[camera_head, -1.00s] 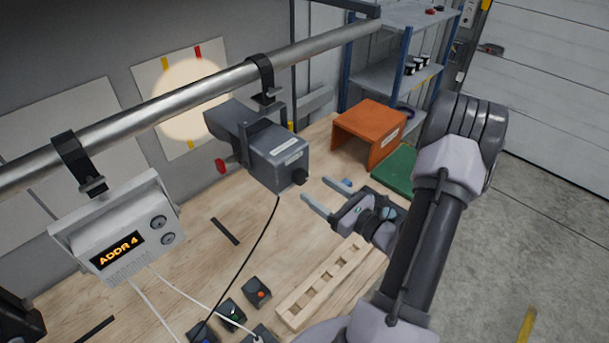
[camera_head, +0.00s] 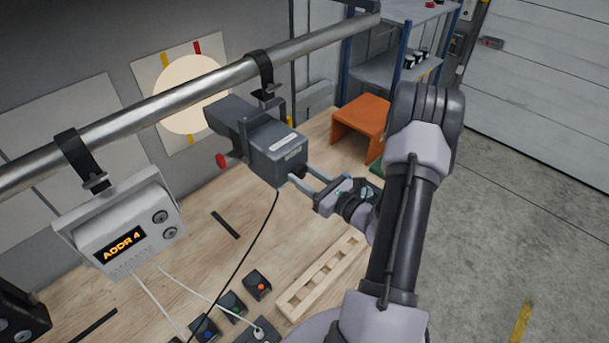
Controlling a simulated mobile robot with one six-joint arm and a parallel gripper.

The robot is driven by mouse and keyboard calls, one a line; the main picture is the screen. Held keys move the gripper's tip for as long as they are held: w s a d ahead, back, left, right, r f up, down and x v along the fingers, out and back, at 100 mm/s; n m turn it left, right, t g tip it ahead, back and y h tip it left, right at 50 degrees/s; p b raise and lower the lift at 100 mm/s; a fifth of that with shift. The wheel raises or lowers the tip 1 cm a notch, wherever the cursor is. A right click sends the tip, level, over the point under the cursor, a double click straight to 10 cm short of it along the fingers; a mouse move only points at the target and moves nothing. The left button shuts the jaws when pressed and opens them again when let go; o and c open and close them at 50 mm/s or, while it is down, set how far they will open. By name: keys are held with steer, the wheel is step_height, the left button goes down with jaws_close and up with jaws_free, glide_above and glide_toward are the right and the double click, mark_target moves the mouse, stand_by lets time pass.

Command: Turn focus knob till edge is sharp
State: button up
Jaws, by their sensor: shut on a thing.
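A grey spotlight (camera_head: 277,150) hangs by a clamp from the metal pipe. It throws a pale round light disc (camera_head: 190,95) on a white wall panel; the visible edge of the disc looks crisp. A red knob (camera_head: 222,160) sits on the lamp's left side. My gripper (camera_head: 303,177) is at the lower right corner of the lamp's near end, its fingers shut on the black focus knob there. The fingers and lamp hide the knob almost wholly.
The pipe (camera_head: 330,42) crosses above the bench. A white ADDR 4 box (camera_head: 120,225) hangs at left. A black cable (camera_head: 262,235) drops from the lamp. Below lie a slotted wooden block (camera_head: 322,280) and small button boxes (camera_head: 257,284). An orange stand (camera_head: 362,122) is behind my arm.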

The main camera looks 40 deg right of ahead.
steer(key=m, duration=0.4)
steer(key=o, duration=1.3)
steer(key=shift+o, duration=0.2)
steer(key=shift+s, duration=0.1)
steer(key=s+d+b, duration=0.1)
steer(key=s+b, duration=0.2)
steer(key=s, duration=1.4)
steer(key=shift+s+d, duration=0.15)
